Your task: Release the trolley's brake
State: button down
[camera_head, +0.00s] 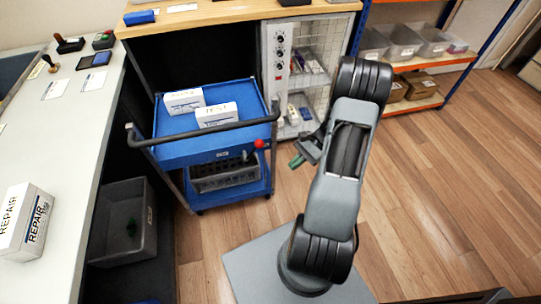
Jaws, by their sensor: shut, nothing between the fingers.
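The blue trolley (175,155) stands left of my arm, with a dark push handle (205,131) along its near side. A red knob (260,144) sits at the trolley's near right corner, just under the handle; it looks like the brake's knob, but its lever and setting are too small to tell. My gripper (297,160) is shut and empty, to the right of the red knob and apart from it. My own arm hides part of the gripper.
Two white labelled boxes (216,114) lie on the trolley's top, and a grey crate (223,174) on its lower shelf. A counter with a REPAIR box (27,220) is at left, a grey bin (122,222) below. A wire cabinet (305,75) stands behind. Floor at right is clear.

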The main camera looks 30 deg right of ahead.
jog(key=w+d+f+m+t+y+b, duration=0.35)
jog(key=f+m+t+y, duration=0.2)
jog(key=f, duration=0.25)
jog(key=w+d+r+m+t+y, duration=0.2)
jog(key=d+r+m+t, duration=0.1)
jog(key=d+t, duration=0.2)
jog(key=shift+m, duration=0.35)
jog(key=shift+a+f+t, duration=0.1)
jog(key=shift+t, duration=0.15)
jog(key=b+x, duration=0.5)
jog(key=x, duration=0.9)
